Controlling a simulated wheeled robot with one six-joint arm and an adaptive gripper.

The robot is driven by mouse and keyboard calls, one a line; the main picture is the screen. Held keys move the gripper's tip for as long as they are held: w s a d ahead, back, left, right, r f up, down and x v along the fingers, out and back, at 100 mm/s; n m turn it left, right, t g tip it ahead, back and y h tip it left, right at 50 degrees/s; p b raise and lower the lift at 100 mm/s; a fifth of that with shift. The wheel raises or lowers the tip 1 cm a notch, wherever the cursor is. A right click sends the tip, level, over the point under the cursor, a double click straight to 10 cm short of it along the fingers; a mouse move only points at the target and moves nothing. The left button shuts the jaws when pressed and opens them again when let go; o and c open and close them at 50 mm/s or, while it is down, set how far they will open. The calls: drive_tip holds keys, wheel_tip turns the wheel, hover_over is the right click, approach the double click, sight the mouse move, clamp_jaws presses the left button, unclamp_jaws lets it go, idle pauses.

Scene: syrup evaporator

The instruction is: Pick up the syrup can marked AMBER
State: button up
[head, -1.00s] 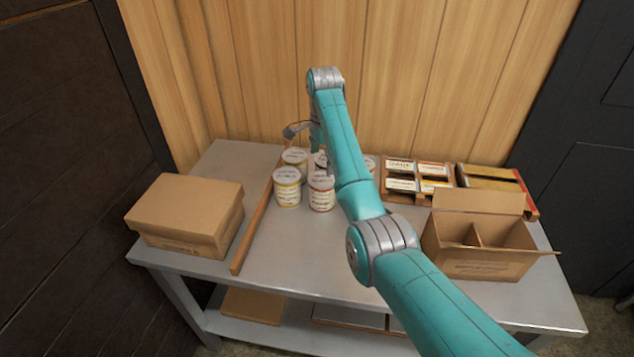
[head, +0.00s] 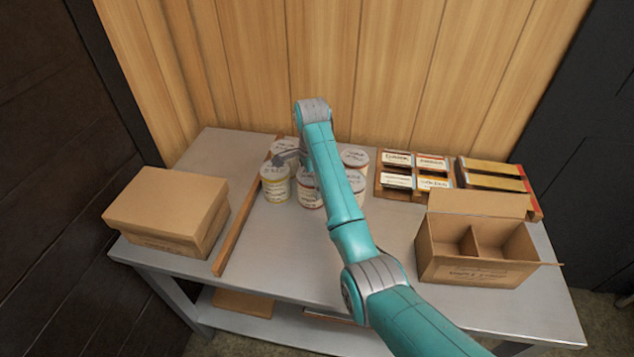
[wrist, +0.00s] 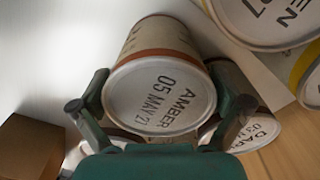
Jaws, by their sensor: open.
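The AMBER can (wrist: 160,95) fills the middle of the wrist view. Its pale lid reads AMBER 05 MAY 21 and has a red-brown band at the rim. My gripper (wrist: 160,84) is open, with one finger on each side of this can; I cannot tell whether they touch it. In the head view my gripper (head: 290,158) is over the can group, partly hidden by my arm. I cannot tell which can there is AMBER. A can ending in "EN" (wrist: 265,15) and a can starting "DAR" (wrist: 258,132) are close beside it.
A closed cardboard box (head: 168,205) and a wooden rail (head: 235,230) are left of the cans. Labelled trays (head: 415,175) and an open divided carton (head: 470,265) are right. A wood wall (head: 400,80) rises behind the table. The front middle of the table is clear.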

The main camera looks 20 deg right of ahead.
drive_tip(key=shift+f, duration=0.35)
drive_tip(key=c, duration=1.6)
